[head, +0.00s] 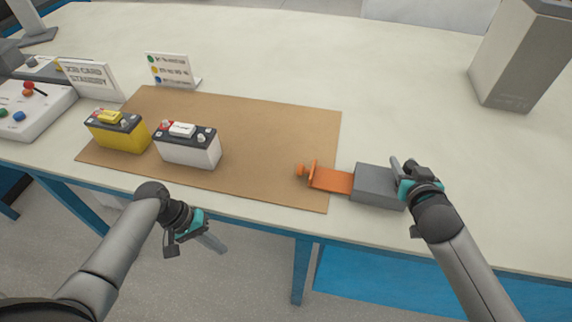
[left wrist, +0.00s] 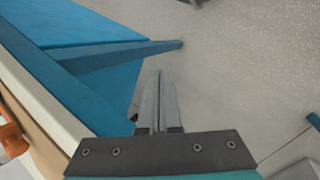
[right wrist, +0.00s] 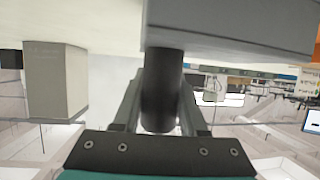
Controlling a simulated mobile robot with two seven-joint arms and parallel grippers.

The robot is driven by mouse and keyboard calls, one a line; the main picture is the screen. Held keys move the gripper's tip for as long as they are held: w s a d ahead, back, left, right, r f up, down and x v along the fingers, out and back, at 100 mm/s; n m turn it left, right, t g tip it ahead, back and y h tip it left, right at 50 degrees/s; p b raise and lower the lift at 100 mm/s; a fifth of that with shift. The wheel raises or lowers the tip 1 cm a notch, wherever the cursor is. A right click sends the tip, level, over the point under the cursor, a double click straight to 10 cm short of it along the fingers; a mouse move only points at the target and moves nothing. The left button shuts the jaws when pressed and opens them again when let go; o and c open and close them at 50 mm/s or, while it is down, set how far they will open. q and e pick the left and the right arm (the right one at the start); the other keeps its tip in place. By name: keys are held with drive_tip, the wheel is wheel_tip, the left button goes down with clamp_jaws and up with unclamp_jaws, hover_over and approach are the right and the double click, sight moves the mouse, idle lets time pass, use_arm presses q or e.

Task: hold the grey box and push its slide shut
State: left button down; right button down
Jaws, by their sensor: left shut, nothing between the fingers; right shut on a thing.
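My right gripper (head: 398,172) is at the box's right end. In the right wrist view its fingers are shut on a dark round handle (right wrist: 162,85) below the grey box (right wrist: 235,22). My left gripper (head: 213,242) is shut and empty, in front of the table edge and away from the slide. An orange part (left wrist: 10,130) shows at the left wrist view's edge.
A yellow battery (head: 118,133) and a white battery (head: 188,148) stand on the brown mat (head: 265,135). Two small signs and a button panel (head: 30,108) are at the left. A tall grey bin (head: 518,55) stands back right. The table's middle is clear.

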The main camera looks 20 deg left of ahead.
use_arm(q)
wheel_tip(320, 180, up, 11)
drive_tip(key=w+m+h, duration=0.2)
drive_tip(key=m+t+y, duration=0.2)
drive_tip(key=m+t, duration=0.3)
approach(286, 175)
drive_tip(key=w+f, duration=0.4)
drive_tip(key=shift+d, duration=0.2)
drive_tip(key=d, duration=0.3)
drive_tip(key=shift+d+f, duration=0.1)
drive_tip(key=shift+d, duration=0.5)
